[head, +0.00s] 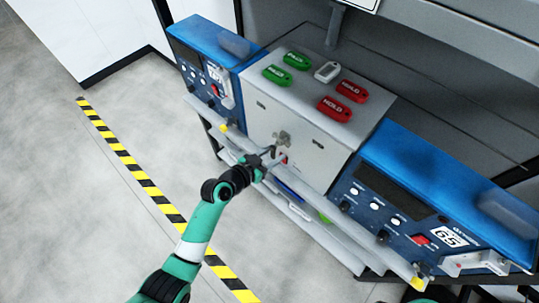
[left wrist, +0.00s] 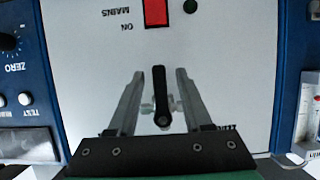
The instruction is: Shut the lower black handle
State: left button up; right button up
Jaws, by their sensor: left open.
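The grey-white analyser box (head: 300,120) stands in the middle of the head view. Its front panel faces my left gripper (head: 270,160), which is close to the lower part of that panel. In the left wrist view, a black handle (left wrist: 160,90) on a metal mount lies lengthwise between the two fingers of my left gripper (left wrist: 160,74). The fingers are apart, with a gap on each side of the handle, and do not touch it. In the head view the gripper hides much of this area, and I cannot clearly make out the black handle there.
A red mains switch (left wrist: 156,12) and a dark green round part (left wrist: 190,6) are near the handle. Blue units stand left (head: 205,60) and right (head: 440,190) of the box. Green and red tags, such as a red one (head: 334,108), lie on top. Open floor is at left.

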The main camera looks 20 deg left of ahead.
pick_arm(q)
jog(key=shift+s+a+r, duration=0.15)
jog(key=shift+s+r, duration=0.05)
jog(key=shift+s, duration=0.1)
jog(key=p+v, duration=0.3)
jog(key=v, duration=0.7)
jog(key=shift+s, duration=0.35)
jog(key=shift+r, duration=0.15)
